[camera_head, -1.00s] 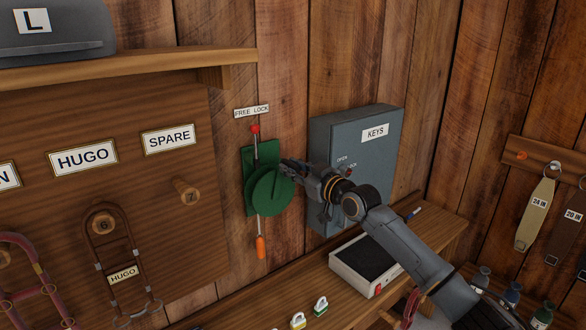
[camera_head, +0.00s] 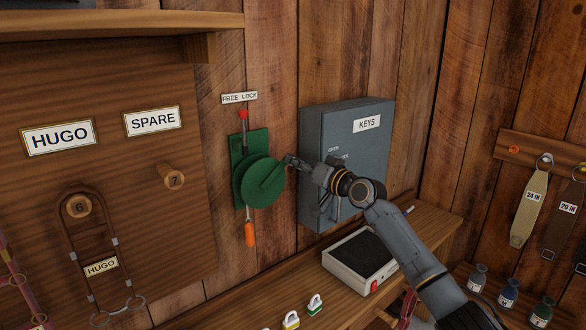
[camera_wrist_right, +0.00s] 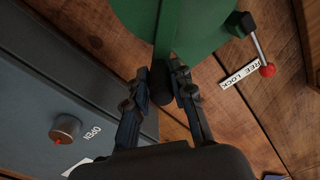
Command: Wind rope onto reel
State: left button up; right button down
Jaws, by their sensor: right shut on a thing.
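The green reel (camera_head: 262,182) is mounted on a green backplate on the plank wall, under a FREE LOCK label (camera_head: 239,97). A red-knobbed lever (camera_head: 243,116) stands at its top. A rope with an orange end piece (camera_head: 249,234) hangs below the reel. My right gripper (camera_head: 290,162) is at the right side of the reel, shut on the dark crank knob at the end of the green crank arm. In the right wrist view, the knob (camera_wrist_right: 162,84) sits between the fingers (camera_wrist_right: 160,92). The left gripper is out of view.
The grey KEYS cabinet (camera_head: 344,150) stands close behind and right of my right gripper. Below are a wooden shelf (camera_head: 260,283), a white box with a dark top (camera_head: 362,258) and small padlocks (camera_head: 315,304). A peg board (camera_head: 120,220) is at the left.

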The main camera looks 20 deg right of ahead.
jog(key=shift+w+d+f+m+b, duration=0.1)
jog(key=shift+d+f+m+b, duration=0.2)
jog(key=shift+f+m, duration=0.65)
jog(key=shift+w+d+f+m+b, duration=0.1)
jog(key=shift+d+f+m+b, duration=0.15)
jog(key=shift+f+m, duration=0.7)
jog(key=shift+w+d+f+m+b, duration=0.1)
jog(key=shift+d+f+m+b, duration=0.35)
jog(key=shift+m, duration=0.85)
jog(key=shift+a+f, duration=0.15)
jog(key=c, duration=1.1)
grip_release()
jog(key=v, duration=1.2)
jog(key=shift+a+f, duration=0.1)
jog(key=shift+f, duration=0.05)
